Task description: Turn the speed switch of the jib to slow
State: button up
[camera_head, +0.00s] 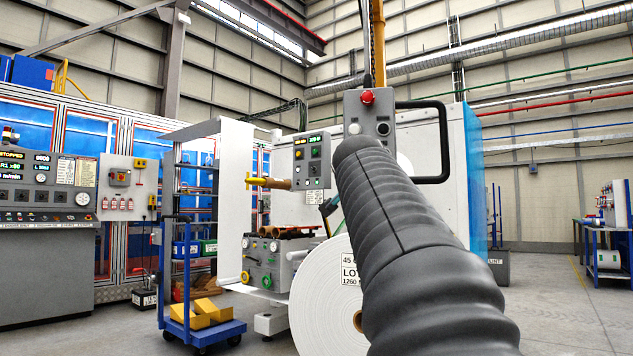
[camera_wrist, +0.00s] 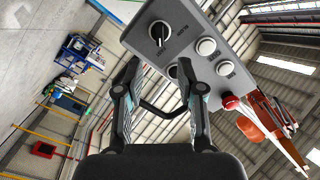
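The grey control box of the jib (camera_head: 358,107) hangs in the middle of the head view, its lower part hidden behind my arm. In the wrist view the box (camera_wrist: 187,18) fills the upper middle. The head view hides my gripper.
The box also carries white buttons (camera_wrist: 206,46) and a red mushroom button (camera_wrist: 231,102). A black bar handle (camera_head: 441,140) stands out on its right. A large white roll (camera_head: 322,305) stands below. A blue cart (camera_head: 203,330) and a control desk (camera_head: 42,235) are on the left.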

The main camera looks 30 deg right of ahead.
jog(key=p+x, duration=0.2)
jog(key=x, duration=0.6)
jog(key=shift+w+d, duration=0.25)
jog(key=shift+d, duration=0.05)
grip_shut()
